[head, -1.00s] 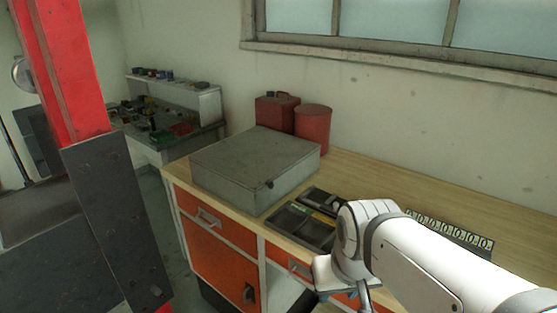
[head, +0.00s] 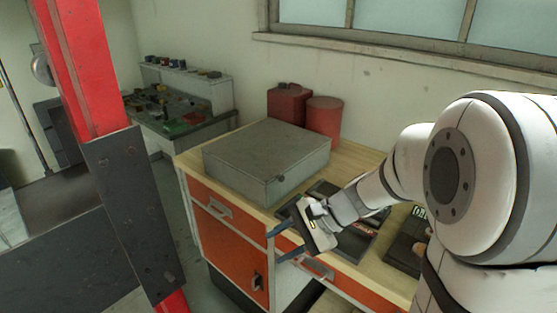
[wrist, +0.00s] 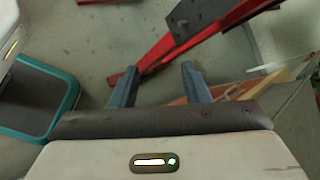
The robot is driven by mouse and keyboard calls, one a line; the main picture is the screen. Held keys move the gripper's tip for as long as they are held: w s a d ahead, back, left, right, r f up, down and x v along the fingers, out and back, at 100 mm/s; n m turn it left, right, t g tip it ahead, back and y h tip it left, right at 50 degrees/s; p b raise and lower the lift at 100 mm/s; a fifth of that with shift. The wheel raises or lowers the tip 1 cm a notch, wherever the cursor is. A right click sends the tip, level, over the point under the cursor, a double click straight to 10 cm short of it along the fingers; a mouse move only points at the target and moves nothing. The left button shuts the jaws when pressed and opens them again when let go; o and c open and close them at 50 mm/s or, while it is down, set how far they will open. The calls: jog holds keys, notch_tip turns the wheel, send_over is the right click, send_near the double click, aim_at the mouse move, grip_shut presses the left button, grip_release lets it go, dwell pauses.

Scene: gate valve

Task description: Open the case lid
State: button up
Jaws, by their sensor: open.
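The grey metal case (head: 262,160) sits on the wooden bench top with its lid down flat. A small dark latch (head: 281,178) shows on its front face near the right corner. My gripper (head: 282,244) is in front of the bench edge, to the lower right of the case and apart from it, with its fingers pointing left. In the wrist view my gripper (wrist: 158,84) is open and empty, with floor between the fingers. A grey box-like surface at the right edge of the wrist view may be the case; I cannot tell.
A dark tray (head: 355,240) lies right of the case, partly behind my arm. Red cans (head: 323,118) stand behind the case. A red post (head: 80,70) with a dark plate rises at left. Orange drawers (head: 225,215) are under the bench top.

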jog(key=w+d+m+t+y+p, duration=0.2)
jog(key=w+m+t+y, duration=0.2)
jog(key=w+m, duration=0.6)
jog(key=m+t+h, duration=0.1)
jog(key=m+t, duration=0.5)
jog(key=t, duration=0.2)
send_near(283, 179)
jog(key=p+x, duration=0.3)
jog(key=x, duration=0.5)
grip_shut()
